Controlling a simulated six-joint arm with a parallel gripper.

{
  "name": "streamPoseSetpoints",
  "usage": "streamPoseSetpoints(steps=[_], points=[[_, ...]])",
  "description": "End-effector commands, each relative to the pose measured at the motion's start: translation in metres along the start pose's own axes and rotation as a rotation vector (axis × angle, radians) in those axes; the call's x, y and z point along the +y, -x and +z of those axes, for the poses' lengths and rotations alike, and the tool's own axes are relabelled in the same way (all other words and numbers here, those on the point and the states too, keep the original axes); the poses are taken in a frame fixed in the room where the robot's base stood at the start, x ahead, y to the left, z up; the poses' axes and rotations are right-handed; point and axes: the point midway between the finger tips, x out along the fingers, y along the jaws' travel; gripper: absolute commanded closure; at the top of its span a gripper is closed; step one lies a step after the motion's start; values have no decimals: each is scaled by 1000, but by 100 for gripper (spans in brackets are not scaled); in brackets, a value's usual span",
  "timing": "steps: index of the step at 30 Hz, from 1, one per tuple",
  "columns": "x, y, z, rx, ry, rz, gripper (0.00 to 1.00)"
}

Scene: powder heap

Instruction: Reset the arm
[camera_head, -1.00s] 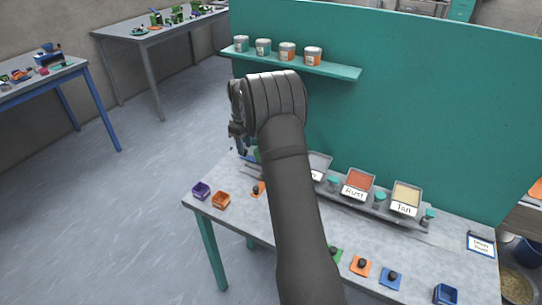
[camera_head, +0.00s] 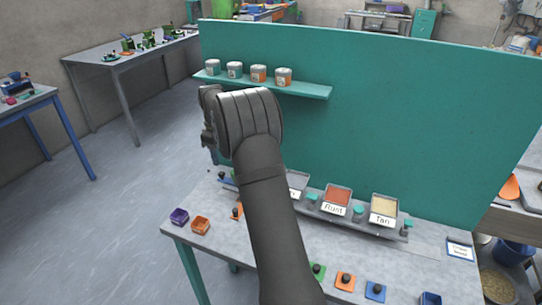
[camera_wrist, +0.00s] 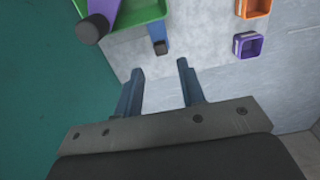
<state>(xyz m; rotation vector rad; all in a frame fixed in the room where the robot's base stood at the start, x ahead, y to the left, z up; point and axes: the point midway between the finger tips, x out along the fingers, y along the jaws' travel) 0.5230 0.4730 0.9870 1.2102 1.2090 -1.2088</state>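My gripper (camera_wrist: 160,82) is open and empty in the wrist view, its two blue-grey fingers apart above the grey tabletop. The gripper's fingers cannot be made out clearly there. In the wrist view a green tray (camera_wrist: 140,12) with a purple-handled tool (camera_wrist: 100,18) lies at the top left. A blue thing with a dark knob (camera_wrist: 160,44) is just beyond the fingertips.
The worktable (camera_head: 400,262) holds purple (camera_head: 179,216) and orange (camera_head: 200,225) boxes at left, and trays labelled Rust (camera_head: 337,197) and Tan (camera_head: 384,208). Several knobbed squares lie near the front. The shelf (camera_head: 300,88) with jars is behind my wrist. Open floor lies to the left.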

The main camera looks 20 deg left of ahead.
Motion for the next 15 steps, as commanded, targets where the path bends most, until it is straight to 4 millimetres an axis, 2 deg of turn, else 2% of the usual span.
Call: streamPoseSetpoints(steps=[15], points=[[0, -73, 0, -2, 0, -2, 64]])
